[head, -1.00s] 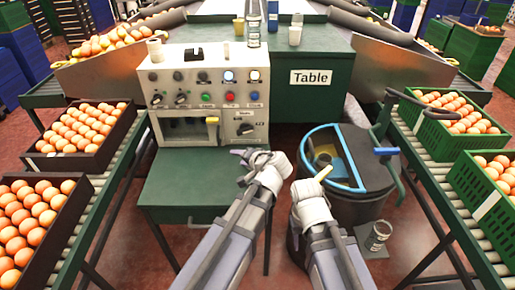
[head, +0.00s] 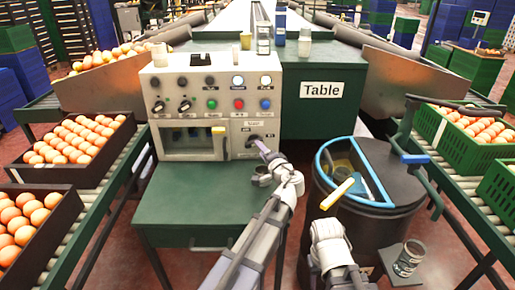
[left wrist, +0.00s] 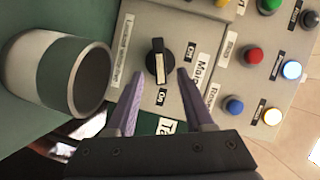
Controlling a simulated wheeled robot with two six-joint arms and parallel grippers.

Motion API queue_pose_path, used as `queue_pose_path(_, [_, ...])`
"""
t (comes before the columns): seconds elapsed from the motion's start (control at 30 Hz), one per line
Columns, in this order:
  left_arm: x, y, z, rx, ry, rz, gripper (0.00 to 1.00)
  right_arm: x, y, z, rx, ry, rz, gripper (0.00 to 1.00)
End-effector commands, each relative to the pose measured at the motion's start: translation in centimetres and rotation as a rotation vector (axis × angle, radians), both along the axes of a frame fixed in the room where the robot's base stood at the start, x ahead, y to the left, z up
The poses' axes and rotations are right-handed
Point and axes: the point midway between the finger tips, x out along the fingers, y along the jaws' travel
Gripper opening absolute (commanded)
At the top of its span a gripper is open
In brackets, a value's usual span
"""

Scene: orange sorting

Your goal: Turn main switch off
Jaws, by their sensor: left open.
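The main switch (head: 254,140) is a black rotary knob at the lower right of the cream control panel (head: 190,135). In the left wrist view the knob (left wrist: 158,62) shows close up, beside labels reading "Main" and "On". One end of its bar points at the "On" label below it. My left gripper (head: 266,153) is open in front of the panel. Its two purple fingers (left wrist: 160,80) are apart, one to each side just below the knob in the wrist view, and I cannot tell whether they touch it. My right gripper (head: 328,235) is low beside the dark bin; its jaws are unclear.
A white cup with a green band (left wrist: 62,70) is close to the left wrist camera. Coloured buttons and lamps (left wrist: 262,75) are near the knob. The dark bin (head: 375,230) with a blue rim stands right of the green table (head: 190,205).

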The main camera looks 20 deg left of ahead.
Motion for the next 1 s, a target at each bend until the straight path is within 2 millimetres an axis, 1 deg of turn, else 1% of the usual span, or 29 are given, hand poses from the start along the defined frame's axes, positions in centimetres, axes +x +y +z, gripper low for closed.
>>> queue_pose_path(0.03, [0.9, 0.5, -0.2, -0.001, 0.0, 0.002, 0.53, 0.0, 0.0, -0.2, 0.0, 0.0, 0.0, 0.5])
queue_pose_path(0.1, [1.7, 1.2, -0.4, -0.001, 0.0, 0.002, 0.53, 0.0, 0.0, -0.4, 0.0, 0.0, 0.0, 0.5])
queue_pose_path(0.3, [3.2, 2.4, -0.6, -0.001, 0.0, 0.001, 0.53, 0.0, 0.0, -0.6, 0.0, 0.0, 0.001, 0.5])
queue_pose_path(0.43, [3.5, 2.6, -0.6, -0.001, -0.001, 0.0, 0.53, 0.0, 0.0, -0.6, 0.0, 0.0, 0.001, 0.5])
queue_pose_path(0.67, [3.5, 2.7, -0.6, 0.0, 0.0, 0.0, 0.53, 0.0, 0.0, -0.6, 0.0, 0.0, 0.001, 0.5])
queue_pose_path(0.7, [3.5, 2.7, -0.6, -0.001, -0.001, 0.0, 0.51, 0.0, 0.0, -0.6, 0.0, 0.0, 0.001, 0.5])
queue_pose_path(1.0, [3.5, 2.7, -0.6, 0.0, 0.0, 0.0, 0.18, 0.0, 0.0, -0.6, 0.0, 0.0, 0.001, 0.5])
